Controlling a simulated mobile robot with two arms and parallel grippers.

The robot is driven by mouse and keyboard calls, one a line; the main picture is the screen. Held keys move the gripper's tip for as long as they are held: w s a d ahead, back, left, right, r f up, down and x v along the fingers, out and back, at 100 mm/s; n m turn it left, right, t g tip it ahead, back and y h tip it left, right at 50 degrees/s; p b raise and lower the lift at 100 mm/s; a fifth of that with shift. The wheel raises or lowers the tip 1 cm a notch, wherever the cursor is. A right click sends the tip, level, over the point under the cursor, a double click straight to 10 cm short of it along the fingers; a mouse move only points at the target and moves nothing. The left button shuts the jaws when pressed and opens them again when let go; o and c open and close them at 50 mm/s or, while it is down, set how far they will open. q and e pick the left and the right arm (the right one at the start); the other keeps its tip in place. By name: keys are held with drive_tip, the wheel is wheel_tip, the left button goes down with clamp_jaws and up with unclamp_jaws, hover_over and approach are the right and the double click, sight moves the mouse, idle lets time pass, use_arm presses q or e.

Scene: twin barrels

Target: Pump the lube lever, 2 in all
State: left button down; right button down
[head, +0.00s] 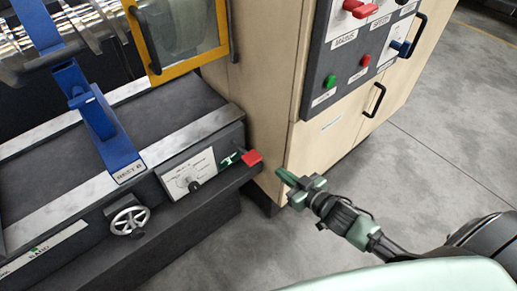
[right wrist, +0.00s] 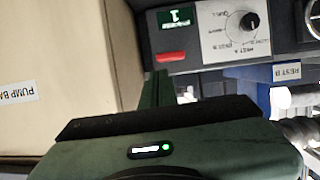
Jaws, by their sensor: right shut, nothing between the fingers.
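The lube lever shows as a short red handle (head: 252,158) at the right end of the machine bed's front. It also shows as a red bar (right wrist: 171,57) in the right wrist view, just beyond my fingers. Beside it is a small green plate (right wrist: 174,17) with a white mark like a 1; its small text is unreadable. My right gripper (head: 285,178) is shut and empty, to the right of the red handle and slightly below it in the head view, with a gap between them. Its fingers (right wrist: 160,88) also show in the wrist view. My left gripper is out of view.
A beige cabinet (head: 265,75) stands right behind the lever, with a control panel (head: 352,60) of switches and buttons. A white dial plate (head: 189,174) and a handwheel (head: 129,215) lie left of the lever. Open floor (head: 450,130) is at the right.

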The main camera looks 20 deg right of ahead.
drive_tip(key=shift+t+y, duration=0.3)
drive_tip(key=shift+y, duration=0.2)
drive_tip(key=r, duration=0.1)
drive_tip(key=a+r, duration=0.1)
drive_tip(key=r, duration=0.3)
drive_tip(key=shift+w+a, duration=0.3)
drive_tip(key=shift+a, duration=0.05)
drive_tip(key=shift+w, duration=0.1)
drive_tip(key=p, duration=0.2)
hover_over(257, 157)
drive_tip(key=s, duration=0.1)
drive_tip(key=shift+s+a+f, duration=0.1)
drive_tip(key=shift+a+f, duration=0.1)
drive_tip(key=shift+f, duration=0.4)
drive_tip(key=shift+a+f, duration=0.15)
drive_tip(key=shift+f, duration=0.4)
wheel_tip(257, 157, down, 3)
drive_tip(key=shift+s+b, duration=0.15)
drive_tip(key=shift+b, duration=0.25)
drive_tip(key=shift+f, duration=0.6)
